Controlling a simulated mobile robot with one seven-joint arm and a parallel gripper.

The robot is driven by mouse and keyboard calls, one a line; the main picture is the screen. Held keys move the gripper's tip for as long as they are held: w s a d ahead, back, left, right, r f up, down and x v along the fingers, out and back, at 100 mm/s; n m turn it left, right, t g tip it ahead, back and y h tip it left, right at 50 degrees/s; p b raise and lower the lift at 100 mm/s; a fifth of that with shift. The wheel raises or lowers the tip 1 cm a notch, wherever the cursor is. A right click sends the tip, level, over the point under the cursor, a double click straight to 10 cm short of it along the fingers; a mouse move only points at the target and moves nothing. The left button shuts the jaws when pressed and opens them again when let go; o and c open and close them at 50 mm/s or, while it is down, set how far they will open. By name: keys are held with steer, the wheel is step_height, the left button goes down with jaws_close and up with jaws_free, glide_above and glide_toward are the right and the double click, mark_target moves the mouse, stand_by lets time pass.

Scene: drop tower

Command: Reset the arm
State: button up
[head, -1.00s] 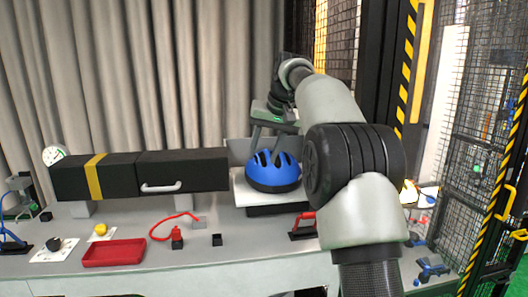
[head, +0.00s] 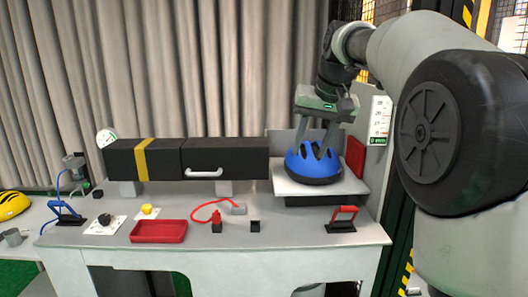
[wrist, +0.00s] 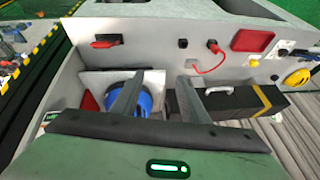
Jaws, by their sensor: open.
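My gripper (head: 313,150) points down just above the blue helmet (head: 314,168), with its two fingers spread apart and nothing held between them. The fingertips are close to the helmet's top; I cannot tell whether they touch it. The helmet sits on a white plate (head: 350,187) on the bench. In the wrist view my gripper (wrist: 162,85) shows both fingers apart, and the helmet (wrist: 146,104) is partly hidden behind one finger. My arm reaches in from the right of the head view.
A long black box with a yellow band (head: 225,158) lies left of the helmet. A red panel (head: 355,157) stands behind the plate's right side. A red handle (head: 342,220), a red tray (head: 158,232) and small parts lie along the bench front. A yellow helmet (head: 13,205) is far left.

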steer(key=s+f+h, duration=0.1)
steer(key=s+f, duration=0.2)
steer(key=s, duration=1.3)
steer(key=s+f+n, duration=0.1)
steer(key=s+f, duration=1)
steer(key=s, duration=0.4)
steer(key=shift+s+d+t+h, duration=0.3)
steer(key=shift+s, duration=0.1)
